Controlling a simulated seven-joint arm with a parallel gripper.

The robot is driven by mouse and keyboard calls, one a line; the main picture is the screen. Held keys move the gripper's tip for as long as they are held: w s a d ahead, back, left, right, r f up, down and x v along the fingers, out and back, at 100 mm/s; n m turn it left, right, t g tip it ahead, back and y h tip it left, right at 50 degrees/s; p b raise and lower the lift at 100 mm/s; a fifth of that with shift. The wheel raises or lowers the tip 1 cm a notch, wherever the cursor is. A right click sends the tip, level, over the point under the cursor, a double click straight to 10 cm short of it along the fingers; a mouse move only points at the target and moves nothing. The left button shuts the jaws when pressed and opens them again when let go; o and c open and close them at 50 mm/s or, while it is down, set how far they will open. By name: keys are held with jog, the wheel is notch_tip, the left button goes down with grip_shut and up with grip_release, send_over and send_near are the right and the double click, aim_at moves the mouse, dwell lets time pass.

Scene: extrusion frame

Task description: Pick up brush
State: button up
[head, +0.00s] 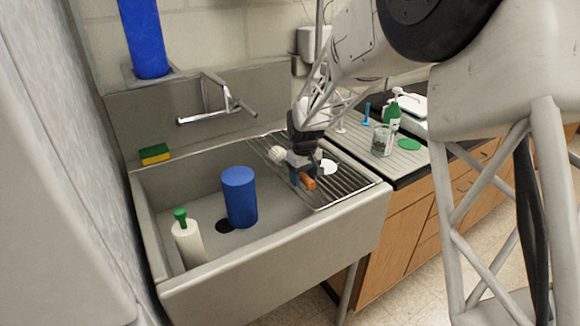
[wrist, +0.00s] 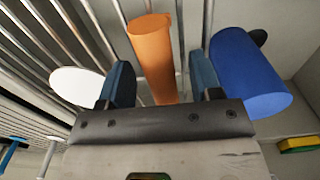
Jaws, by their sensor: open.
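An orange cylindrical handle (head: 306,182), which looks like part of the brush, is over the wire drying rack at the right of the sink. A pale round piece (head: 277,155) shows on the other side of my gripper and may be the brush head; I cannot tell if they join. My gripper (head: 302,165) points down over the rack. In the wrist view my gripper (wrist: 162,80) is open, with one finger on each side of the orange handle (wrist: 153,50). A gap shows beside each finger. The handle's near end is hidden by the gripper body.
A tall blue cylinder (head: 239,198) and a white bottle with a green top (head: 188,240) stand in the sink. A white disc (head: 328,167) is beside my gripper. The faucet (head: 217,105) is behind. A glass (head: 382,140) and green bottle (head: 392,113) stand on the right counter.

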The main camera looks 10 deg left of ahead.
jog(key=shift+f, duration=0.15)
jog(key=c, duration=1)
jog(key=shift+r, duration=0.6)
notch_tip(320, 180, up, 3)
jog(key=shift+s+f, duration=0.1)
jog(key=s+d, duration=0.2)
jog(key=s, duration=0.2)
jog(key=s+d+r, duration=0.1)
jog(key=s+d, duration=0.1)
jog(key=s, duration=0.3)
jog(key=s+d, duration=0.2)
jog(key=s, duration=0.3)
jog(key=shift+s+d+r, duration=0.15)
jog(key=shift+s+d, duration=0.05)
jog(key=shift+s, duration=0.05)
jog(key=shift+w, duration=0.15)
